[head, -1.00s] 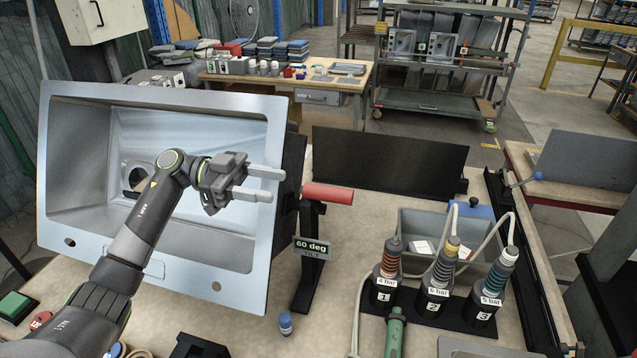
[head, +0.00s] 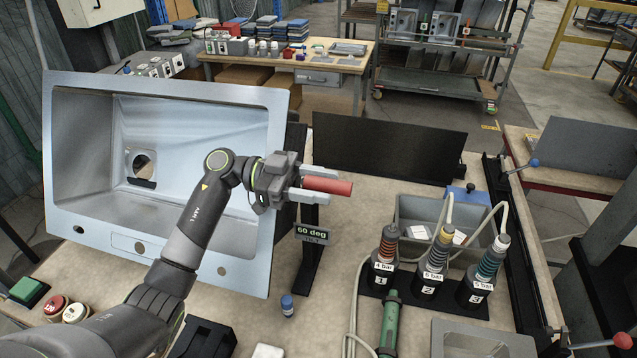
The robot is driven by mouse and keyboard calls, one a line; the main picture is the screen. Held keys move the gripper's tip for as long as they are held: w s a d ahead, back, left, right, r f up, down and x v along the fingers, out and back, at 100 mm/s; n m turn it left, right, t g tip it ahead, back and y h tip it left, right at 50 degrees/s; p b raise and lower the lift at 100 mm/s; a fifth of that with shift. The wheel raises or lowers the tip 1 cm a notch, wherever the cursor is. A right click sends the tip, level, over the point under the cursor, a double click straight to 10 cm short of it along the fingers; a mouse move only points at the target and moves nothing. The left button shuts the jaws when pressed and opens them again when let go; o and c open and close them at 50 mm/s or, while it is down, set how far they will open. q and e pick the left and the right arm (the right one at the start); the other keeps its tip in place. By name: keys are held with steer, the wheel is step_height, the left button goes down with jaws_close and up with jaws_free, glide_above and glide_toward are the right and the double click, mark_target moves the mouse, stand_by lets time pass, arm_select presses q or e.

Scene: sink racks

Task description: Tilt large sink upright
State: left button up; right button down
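The large steel sink (head: 85,215) stands steeply tilted on its mount at the left of the bench, its bowl facing me. A sign beside it (head: 312,234) reads 60 deg tilt. A red handle (head: 340,187) sticks out to the right of the tilt stand. My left gripper (head: 329,185) is at this handle, one finger above it and one below, still spread about as wide as before. I cannot tell whether the fingers touch it. The gripper hides the handle's inner end. My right gripper is not in view.
Three numbered tools in a black holder (head: 425,300) stand at the right, with hoses and a grey bin (head: 408,208) behind. A black panel (head: 390,155) stands at the back.

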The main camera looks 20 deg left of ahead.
arm_select(q)
steer(key=shift+w+f, duration=0.1)
jaws_close()
steer(key=shift+s+f, duration=0.25)
steer(key=shift+f, duration=0.2)
steer(key=s+f+m+b, duration=0.4)
steer(key=s+f+b, duration=0.1)
steer(key=f, duration=0.2)
steer(key=shift+s+f, duration=0.2)
steer(key=shift+s, duration=0.1)
steer(key=shift+f, duration=0.1)
steer(key=shift+o, duration=0.6)
jaws_free()
steer(key=shift+w, duration=0.1)
steer(key=shift+a, duration=0.15)
